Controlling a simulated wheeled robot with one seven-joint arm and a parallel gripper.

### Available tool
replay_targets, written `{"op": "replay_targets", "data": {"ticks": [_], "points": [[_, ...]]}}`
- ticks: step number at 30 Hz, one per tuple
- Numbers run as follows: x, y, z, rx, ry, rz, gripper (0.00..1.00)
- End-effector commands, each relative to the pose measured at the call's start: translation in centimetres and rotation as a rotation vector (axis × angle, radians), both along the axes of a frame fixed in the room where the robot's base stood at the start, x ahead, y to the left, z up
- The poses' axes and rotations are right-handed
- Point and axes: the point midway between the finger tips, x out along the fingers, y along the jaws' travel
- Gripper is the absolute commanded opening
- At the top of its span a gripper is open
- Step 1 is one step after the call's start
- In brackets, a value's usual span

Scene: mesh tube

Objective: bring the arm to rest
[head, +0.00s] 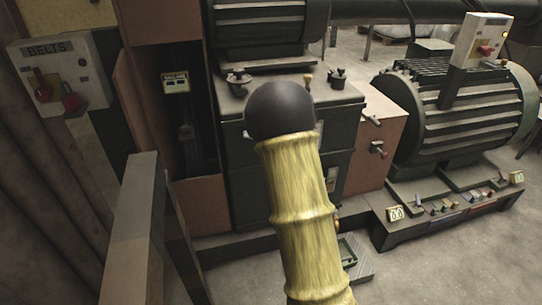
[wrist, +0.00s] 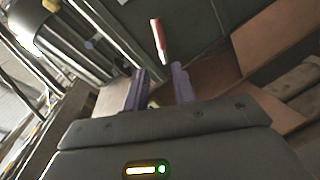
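My gripper (wrist: 160,73) shows in the wrist view as two purple fingers with a gap between them. It is open, and I see nothing held in the gap. Beyond the fingertips is a red and pale handle-like piece (wrist: 158,40) against a dark panel. I cannot tell its distance from the fingers. In the head view my yellow-sleeved arm with its black rounded joint rises through the middle, and the gripper itself is hidden there.
In the head view, a dark machine cabinet (head: 250,195) stands behind my arm. A ribbed motor (head: 460,115) is at right, above a tray of small coloured parts (head: 455,208). A "BELTS" switch box (head: 60,75) is at left, a grey post (head: 135,225) in front. Floor is clear at lower right.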

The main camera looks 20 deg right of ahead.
Motion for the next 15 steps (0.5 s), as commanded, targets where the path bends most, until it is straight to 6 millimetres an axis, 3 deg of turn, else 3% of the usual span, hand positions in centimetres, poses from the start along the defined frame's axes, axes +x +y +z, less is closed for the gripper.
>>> {"op": "replay_targets", "data": {"ticks": [8, 15], "points": [[-0.1, 0.1, 0.0, 0.024, 0.019, -0.015, 0.27], [-1.8, 1.1, -0.8, 0.227, 0.187, -0.135, 0.27]]}}
